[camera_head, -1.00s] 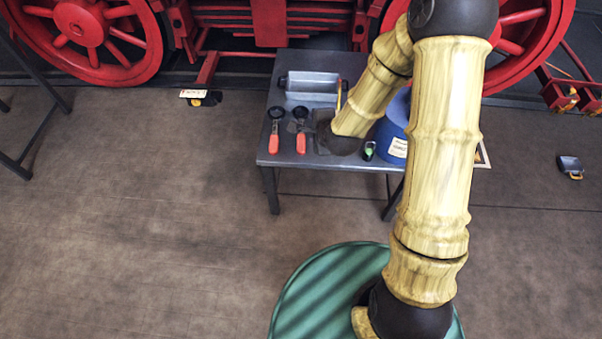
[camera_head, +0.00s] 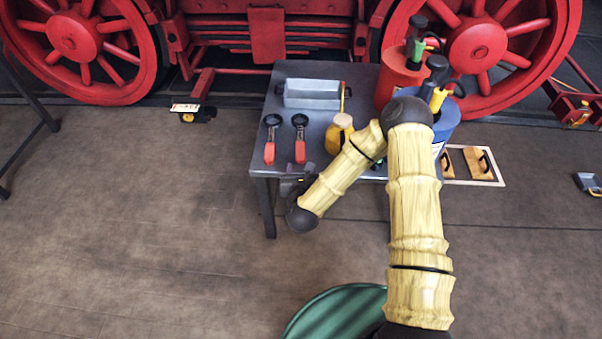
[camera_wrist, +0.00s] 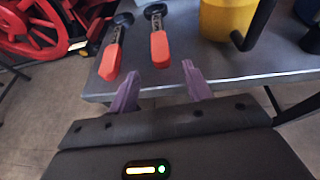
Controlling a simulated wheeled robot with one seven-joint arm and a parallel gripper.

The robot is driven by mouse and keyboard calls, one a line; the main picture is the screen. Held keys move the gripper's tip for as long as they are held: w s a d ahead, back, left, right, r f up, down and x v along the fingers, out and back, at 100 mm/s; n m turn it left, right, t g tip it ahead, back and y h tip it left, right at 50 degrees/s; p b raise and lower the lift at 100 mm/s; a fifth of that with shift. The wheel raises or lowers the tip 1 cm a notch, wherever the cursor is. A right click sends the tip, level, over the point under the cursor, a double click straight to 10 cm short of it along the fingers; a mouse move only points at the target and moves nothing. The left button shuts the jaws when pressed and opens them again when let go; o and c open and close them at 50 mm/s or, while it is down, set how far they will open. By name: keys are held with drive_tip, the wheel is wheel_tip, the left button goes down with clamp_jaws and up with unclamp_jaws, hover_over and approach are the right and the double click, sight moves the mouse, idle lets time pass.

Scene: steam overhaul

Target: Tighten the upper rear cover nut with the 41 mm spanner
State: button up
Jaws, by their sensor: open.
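Two spanners with dark ring heads and orange-red handles lie side by side on the grey table (camera_head: 330,120): a left one (camera_head: 270,138) and a right one (camera_head: 300,137). Both show in the wrist view, the left one (camera_wrist: 116,45) and the right one (camera_wrist: 157,36), handles towards me. I cannot read which is 41 mm. My gripper (camera_wrist: 160,76) is open and empty, its purple fingers just short of the handle ends at the table's front edge. In the head view my gripper (camera_head: 297,168) is partly hidden. I cannot make out the upper rear cover nut.
A grey metal tray (camera_head: 312,101) sits at the table's back. A yellow can (camera_head: 338,133), a red container (camera_head: 395,88) and a blue container (camera_head: 447,120) stand to the right. Red locomotive wheels (camera_head: 75,35) are behind. The floor at left is open.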

sight(301, 154)
drive_tip(key=b+x, duration=0.2)
drive_tip(key=x, duration=0.6)
drive_tip(key=shift+s+f+b, duration=0.1)
drive_tip(key=shift+b, duration=0.25)
drive_tip(key=shift+w+f, duration=0.1)
drive_tip(key=shift+w, duration=0.45)
clamp_jaws()
